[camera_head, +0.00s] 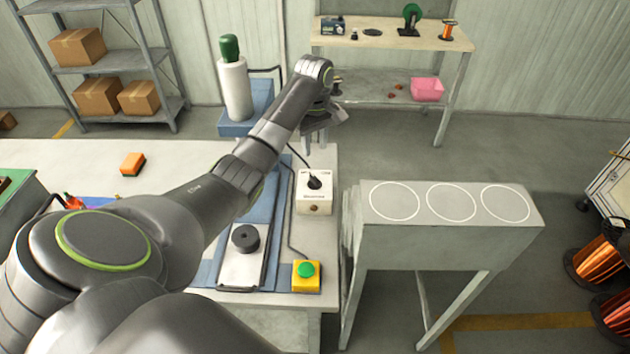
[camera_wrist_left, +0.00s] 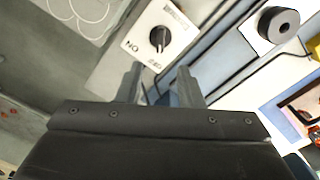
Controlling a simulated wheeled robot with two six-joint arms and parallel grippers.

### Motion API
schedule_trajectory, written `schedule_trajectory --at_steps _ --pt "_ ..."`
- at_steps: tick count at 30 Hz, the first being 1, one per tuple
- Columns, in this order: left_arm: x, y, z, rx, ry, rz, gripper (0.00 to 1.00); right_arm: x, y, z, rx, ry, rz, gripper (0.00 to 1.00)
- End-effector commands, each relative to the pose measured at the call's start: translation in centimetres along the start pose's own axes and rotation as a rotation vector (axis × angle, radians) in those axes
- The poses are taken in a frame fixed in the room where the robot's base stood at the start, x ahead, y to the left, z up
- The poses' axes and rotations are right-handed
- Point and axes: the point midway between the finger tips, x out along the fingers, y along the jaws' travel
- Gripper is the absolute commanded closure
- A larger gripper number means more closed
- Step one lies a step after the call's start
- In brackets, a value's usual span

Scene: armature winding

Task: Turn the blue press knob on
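The press's control box (camera_head: 314,204) is cream-white and sits at the right edge of the workbench, beside the blue press base (camera_head: 265,204). Its black knob (camera_head: 314,181) is on top. In the left wrist view the knob (camera_wrist_left: 160,38) shows on the box face (camera_wrist_left: 180,26) with ON and OFF labels; its lower end seems to point towards OFF. My left gripper (camera_head: 314,139) is behind and above the box in the head view. In the left wrist view its fingers (camera_wrist_left: 160,82) are apart, with nothing between them, and clear of the knob. My right gripper is not in view.
A yellow box with a green button (camera_head: 306,269) and a black cylinder (camera_head: 245,237) on a metal plate are nearer on the bench. A white cylinder (camera_head: 236,88) stands behind. A grey stand with white circles (camera_head: 450,203) is right of the bench, across a gap.

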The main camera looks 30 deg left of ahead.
Motion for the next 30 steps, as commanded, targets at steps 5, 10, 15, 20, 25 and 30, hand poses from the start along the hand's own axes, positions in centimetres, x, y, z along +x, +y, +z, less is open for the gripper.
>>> schedule_trajectory --at_steps 5,10,15,20,25,30 --pt "3.9 -0.1 0.1 -0.001 -0.006 -0.006 0.66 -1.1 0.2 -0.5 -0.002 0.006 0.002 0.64" --pt "7.4 -0.1 0.1 -0.001 -0.004 -0.005 0.66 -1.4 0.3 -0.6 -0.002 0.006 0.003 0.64" --pt "9.8 -0.1 0.1 0.000 -0.002 -0.004 0.66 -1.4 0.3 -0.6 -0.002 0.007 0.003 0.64" --pt "10.8 -0.1 0.1 0.000 -0.001 -0.003 0.66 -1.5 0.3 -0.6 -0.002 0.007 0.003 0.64" --pt "11.0 -0.1 0.1 0.000 0.000 -0.002 0.66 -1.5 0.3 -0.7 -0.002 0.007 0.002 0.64" --pt "11.0 -0.1 0.1 0.001 0.000 -0.002 0.73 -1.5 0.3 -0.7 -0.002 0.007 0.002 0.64"
